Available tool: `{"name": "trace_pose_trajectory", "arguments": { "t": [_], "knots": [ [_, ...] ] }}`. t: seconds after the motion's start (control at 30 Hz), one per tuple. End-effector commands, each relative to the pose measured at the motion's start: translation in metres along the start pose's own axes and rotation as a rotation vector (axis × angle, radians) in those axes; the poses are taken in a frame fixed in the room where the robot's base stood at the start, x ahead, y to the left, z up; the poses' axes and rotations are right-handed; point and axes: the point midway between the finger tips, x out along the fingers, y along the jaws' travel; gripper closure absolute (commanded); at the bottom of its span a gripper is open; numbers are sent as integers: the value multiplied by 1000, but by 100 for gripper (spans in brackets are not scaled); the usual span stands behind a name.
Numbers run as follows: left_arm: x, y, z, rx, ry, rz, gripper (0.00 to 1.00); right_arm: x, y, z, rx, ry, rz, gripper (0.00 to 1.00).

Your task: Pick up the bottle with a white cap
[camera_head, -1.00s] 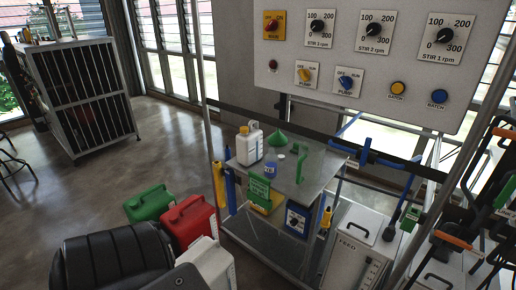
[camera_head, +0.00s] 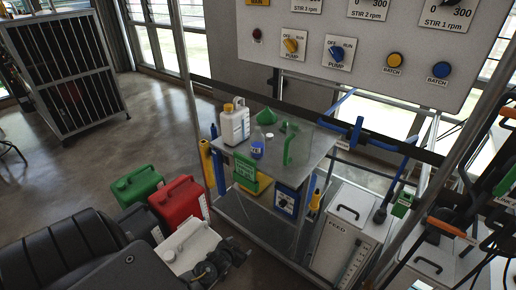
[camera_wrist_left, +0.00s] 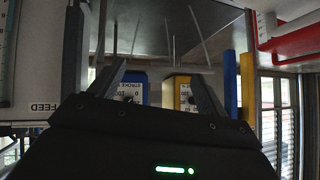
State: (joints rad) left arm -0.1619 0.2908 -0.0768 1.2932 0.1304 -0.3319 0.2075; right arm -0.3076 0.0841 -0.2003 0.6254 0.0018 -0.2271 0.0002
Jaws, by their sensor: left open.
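A white bottle (camera_head: 235,127) with an orange-yellow cap stands upright on the metal cart top. Beside it is a small blue container (camera_head: 257,149) with a pale label; its top is too small to make out clearly. A small white disc (camera_head: 269,135) lies near it. My left gripper (camera_head: 238,251) is low in front of the cart, left of and below the bottles, apart from them. In the left wrist view its two fingers (camera_wrist_left: 158,82) are spread with nothing held between them. My right gripper is not in view.
A green funnel (camera_head: 265,117) and green handled piece (camera_head: 289,146) are also on the cart (camera_head: 312,145). Green (camera_head: 137,186), red (camera_head: 178,202) and white (camera_head: 190,245) canisters stand near my left arm. A FEED box (camera_head: 345,235) is right. The control panel (camera_head: 370,45) overhangs behind.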

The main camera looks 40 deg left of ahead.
Motion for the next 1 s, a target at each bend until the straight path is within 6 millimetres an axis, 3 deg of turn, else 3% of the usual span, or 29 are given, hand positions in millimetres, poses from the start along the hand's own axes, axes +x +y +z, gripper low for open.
{"name": "trace_pose_trajectory", "arguments": {
  "t": [0.03,0.1,0.2,0.3,0.4,0.47,0.73,1.0],
  "knots": [
    [-2,-19,-64,-33,115,-25,24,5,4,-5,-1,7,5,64],
    [-18,-42,-143,-82,260,-50,24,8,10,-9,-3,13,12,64],
    [-53,-66,-234,-143,438,-68,24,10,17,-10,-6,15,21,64],
    [-87,-81,-290,-184,560,-70,24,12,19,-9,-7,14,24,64],
    [-112,-88,-324,-209,638,-67,24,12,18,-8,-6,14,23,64],
    [-118,-94,-335,-218,668,-70,24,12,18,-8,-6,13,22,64],
    [-114,-105,-350,-224,713,-79,24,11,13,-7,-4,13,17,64],
    [-84,-111,-376,-224,712,-80,24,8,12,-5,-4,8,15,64]
  ]
}}
